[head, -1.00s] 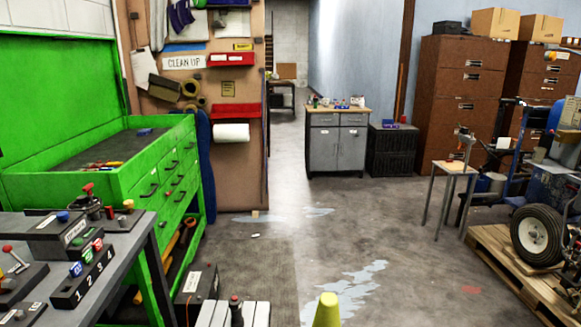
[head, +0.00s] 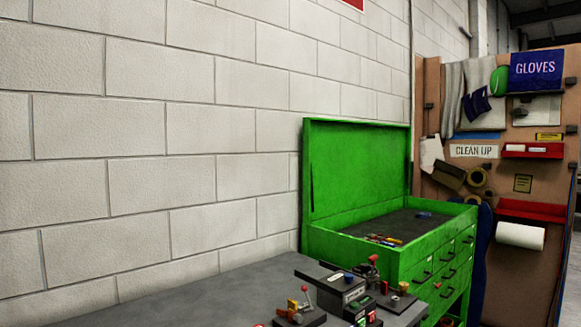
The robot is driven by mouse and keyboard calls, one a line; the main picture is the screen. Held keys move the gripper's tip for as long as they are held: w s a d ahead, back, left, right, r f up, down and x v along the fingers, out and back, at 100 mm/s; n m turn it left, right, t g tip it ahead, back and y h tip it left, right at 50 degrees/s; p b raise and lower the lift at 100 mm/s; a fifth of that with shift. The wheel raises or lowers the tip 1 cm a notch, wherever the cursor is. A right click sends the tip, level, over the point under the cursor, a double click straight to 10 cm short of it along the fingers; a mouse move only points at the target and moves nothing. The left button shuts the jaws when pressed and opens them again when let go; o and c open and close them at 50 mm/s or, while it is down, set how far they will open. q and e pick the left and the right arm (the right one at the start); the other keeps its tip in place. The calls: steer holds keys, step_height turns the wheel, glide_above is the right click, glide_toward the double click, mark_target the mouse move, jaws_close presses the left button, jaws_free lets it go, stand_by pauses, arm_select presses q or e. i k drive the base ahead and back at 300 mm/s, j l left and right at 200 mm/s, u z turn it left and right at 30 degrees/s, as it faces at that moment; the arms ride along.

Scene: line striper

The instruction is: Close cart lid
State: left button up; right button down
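The green tool cart (head: 400,262) stands against the white block wall, right of the middle of the head view. Its lid (head: 357,170) is up, standing upright at the back of the cart. The open top tray (head: 408,228) is dark inside and holds a few small tools (head: 384,239) near its left front. Drawers with dark handles run down its front and look shut. Neither of my grippers shows in the head view.
A grey workbench (head: 215,300) with switch boxes and levers (head: 345,288) stands in front of the cart and hides its lower left. A brown pegboard panel (head: 515,265) with a paper roll (head: 520,235) stands right of the cart. The block wall (head: 150,150) fills the left.

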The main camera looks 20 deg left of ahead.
mark_target(371, 165)
steer(key=u, duration=0.2)
steer(key=z, duration=0.8)
steer(key=l+z, duration=0.25)
steer(key=l, duration=0.15)
steer(key=i+l+z, duration=0.25)
steer(key=l+z, duration=0.3)
steer(key=l, duration=0.2)
steer(key=i+l+z, duration=0.5)
steer(key=i+l, duration=0.4)
steer(key=i, duration=0.15)
steer(key=i+l+z, duration=0.1)
steer(key=i+l, duration=0.3)
steer(key=i, duration=0.15)
steer(key=i+j+u, duration=0.1)
steer(key=i+u, duration=0.25)
steer(key=i, duration=0.4)
steer(key=i+l+u, duration=0.1)
steer(key=i+u, duration=0.25)
steer(key=i, duration=0.4)
steer(key=i+u, duration=0.45)
steer(key=i, duration=0.25)
steer(key=i+l+u, duration=0.2)
steer(key=i+u, duration=0.2)
steer(key=i, duration=0.3)
steer(key=i+j+u, duration=0.1)
steer(key=i+u, duration=0.7)
steer(key=i+l+u, duration=0.15)
steer(key=i+u, duration=0.3)
steer(key=k, duration=0.1)
